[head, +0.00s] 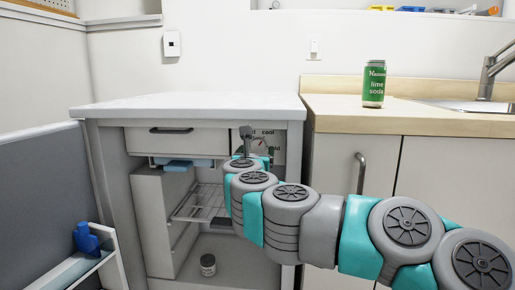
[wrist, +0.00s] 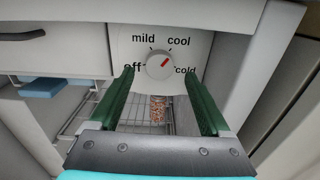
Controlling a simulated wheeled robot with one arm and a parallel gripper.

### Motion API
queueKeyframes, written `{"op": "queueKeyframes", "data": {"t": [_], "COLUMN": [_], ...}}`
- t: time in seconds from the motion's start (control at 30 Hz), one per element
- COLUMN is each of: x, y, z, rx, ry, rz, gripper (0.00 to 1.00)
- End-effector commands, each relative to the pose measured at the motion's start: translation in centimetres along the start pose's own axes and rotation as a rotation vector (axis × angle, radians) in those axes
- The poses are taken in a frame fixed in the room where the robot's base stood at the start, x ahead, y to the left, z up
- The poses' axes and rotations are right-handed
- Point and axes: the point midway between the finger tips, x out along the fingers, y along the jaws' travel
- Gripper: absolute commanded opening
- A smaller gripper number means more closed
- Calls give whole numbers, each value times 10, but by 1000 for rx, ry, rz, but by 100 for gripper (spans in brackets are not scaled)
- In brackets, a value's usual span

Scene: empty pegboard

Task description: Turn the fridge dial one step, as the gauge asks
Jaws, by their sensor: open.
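The fridge dial (wrist: 159,65) is a grey round knob on a white panel marked off, mild, cool and cold. Its red pointer slants up and right, on the cool–cold side; the exact mark is hard to tell. In the head view the dial panel (head: 264,143) is partly hidden by my arm. My gripper (wrist: 158,74) is open and empty, with one green finger on each side of the dial in the picture. I cannot tell whether the fingers touch it. I cannot make out a gauge reading.
The fridge stands open under a pale top (head: 190,105). Inside are a wire shelf (head: 197,203) and a jar (head: 208,265). The grey door (head: 40,190), with a blue bottle (head: 86,238), is at left. A green soda can (head: 374,85) stands on the right counter (head: 430,122).

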Motion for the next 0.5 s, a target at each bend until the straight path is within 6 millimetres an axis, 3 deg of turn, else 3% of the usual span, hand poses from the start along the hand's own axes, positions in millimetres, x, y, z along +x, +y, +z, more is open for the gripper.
{"op": "queueKeyframes", "data": {"t": [0.2,0.5], "x": [29,37], "y": [-1,1], "z": [1,1], "rx": [-2,-1], "ry": [-2,-1], "rz": [-3,4], "gripper": [82,82]}}
